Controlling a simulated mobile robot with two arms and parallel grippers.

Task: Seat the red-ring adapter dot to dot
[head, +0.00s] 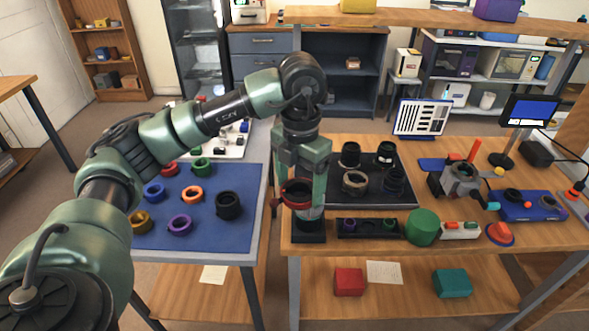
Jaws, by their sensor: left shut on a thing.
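The red-ring adapter (297,188) is between the fingers of my left gripper (302,200), at the front left corner of the wooden table. My left gripper points down and is shut on the adapter. A black square-based stand (309,237) is directly below. I cannot tell whether the adapter touches anything on the stand, because the fingers cover much of that spot. No alignment dots can be made out at this size. My right gripper is not in view.
A dark tray (408,200) with several black lens parts lies right of the gripper. A low black holder (356,228), a green dome (422,226) and a red knob (499,233) line the front edge. The blue mat (230,240) at left holds several coloured rings.

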